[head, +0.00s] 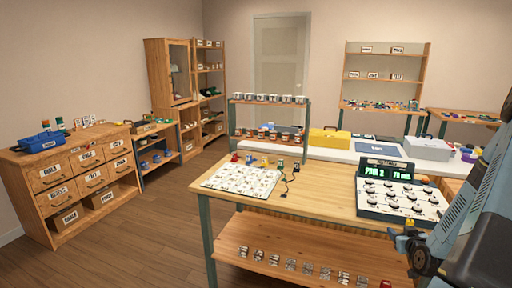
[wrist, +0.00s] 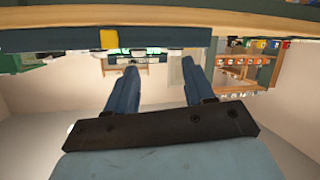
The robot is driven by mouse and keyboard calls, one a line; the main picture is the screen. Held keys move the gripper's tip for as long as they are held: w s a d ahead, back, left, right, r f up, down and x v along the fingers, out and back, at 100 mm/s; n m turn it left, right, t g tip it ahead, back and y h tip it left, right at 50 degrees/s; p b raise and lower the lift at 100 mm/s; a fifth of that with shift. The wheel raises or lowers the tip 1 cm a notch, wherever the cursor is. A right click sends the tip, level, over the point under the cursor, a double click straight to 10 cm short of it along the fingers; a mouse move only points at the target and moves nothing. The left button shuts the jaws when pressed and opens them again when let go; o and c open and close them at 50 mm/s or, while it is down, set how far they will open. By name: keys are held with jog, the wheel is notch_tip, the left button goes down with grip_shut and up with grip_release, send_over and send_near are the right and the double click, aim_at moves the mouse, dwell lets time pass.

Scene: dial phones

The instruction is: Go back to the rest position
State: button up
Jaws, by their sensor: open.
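My arm (head: 472,215) fills the right edge of the head view, beside the front right corner of the wooden workbench (head: 315,197). In the wrist view my gripper (wrist: 156,72) shows two blue fingers spread wide apart with nothing between them. The wrist picture is upside down, with the bench edge across its top. A dial panel (head: 401,197) with several black knobs and a lit green display (head: 386,172) stands on the bench's right side. My gripper is not touching it in these views.
A white sheet (head: 241,180) with small pictures and several small coloured figures lie on the bench's left. Small metallic items (head: 290,264) line the lower shelf. A white table (head: 345,155) with a yellow box (head: 329,142) stands behind. Wooden drawers (head: 79,178) stand left; floor between is clear.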

jog(key=s+a+r+n+g, duration=0.1)
jog(key=a+r+g, duration=0.2)
jog(key=a+r, duration=0.6)
jog(key=s+a+r+g, duration=0.1)
jog(key=a+r+g, duration=0.1)
jog(key=a+r, duration=0.7)
jog(key=s+a+r+g+y, duration=0.1)
jog(key=s+a+r, duration=0.4)
jog(key=s, duration=0.5)
jog(key=s+a+r+g+y, duration=0.2)
jog(key=s+a+r, duration=0.4)
jog(key=s+r, duration=0.2)
jog(key=shift+s+a+m, duration=0.3)
jog(key=shift+s, duration=0.9)
